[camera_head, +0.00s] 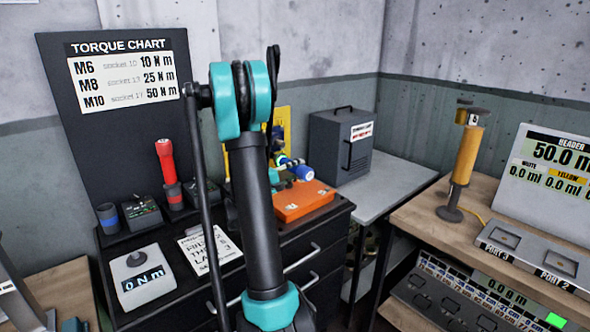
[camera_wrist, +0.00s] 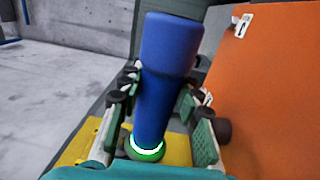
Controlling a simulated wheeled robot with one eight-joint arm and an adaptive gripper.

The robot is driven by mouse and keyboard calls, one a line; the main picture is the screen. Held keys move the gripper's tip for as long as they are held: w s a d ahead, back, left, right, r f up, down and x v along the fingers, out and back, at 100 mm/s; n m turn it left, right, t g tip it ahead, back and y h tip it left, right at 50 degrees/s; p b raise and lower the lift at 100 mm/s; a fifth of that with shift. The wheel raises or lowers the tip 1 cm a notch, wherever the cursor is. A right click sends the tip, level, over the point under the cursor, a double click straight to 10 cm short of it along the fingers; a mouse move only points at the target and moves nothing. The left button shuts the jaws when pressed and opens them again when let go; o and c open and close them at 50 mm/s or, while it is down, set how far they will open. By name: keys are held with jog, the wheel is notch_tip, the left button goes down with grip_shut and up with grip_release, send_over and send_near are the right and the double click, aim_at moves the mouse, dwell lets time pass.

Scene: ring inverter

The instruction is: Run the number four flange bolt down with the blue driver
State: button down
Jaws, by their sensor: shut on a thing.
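The blue driver (camera_wrist: 167,70) stands between the two fingers of my gripper (camera_wrist: 153,125) in the wrist view, and the fingers are shut on it. A lit green ring (camera_wrist: 146,149) glows at its near end. In the head view the driver (camera_head: 300,172) shows only partly, beside the orange block (camera_head: 304,203), with my arm in front. The orange block also fills the right of the wrist view (camera_wrist: 265,80) and bears a small white label. A yellow part (camera_wrist: 72,150) lies below the driver. The number four flange bolt cannot be made out.
A grey readout box (camera_head: 142,278) shows 0 N m. A grey cabinet (camera_head: 341,145) stands behind the orange block. A yellow tool (camera_head: 467,155) stands on the right bench.

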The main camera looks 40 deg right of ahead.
jog(key=shift+s+d, duration=0.1)
jog(key=shift+s, duration=1.25)
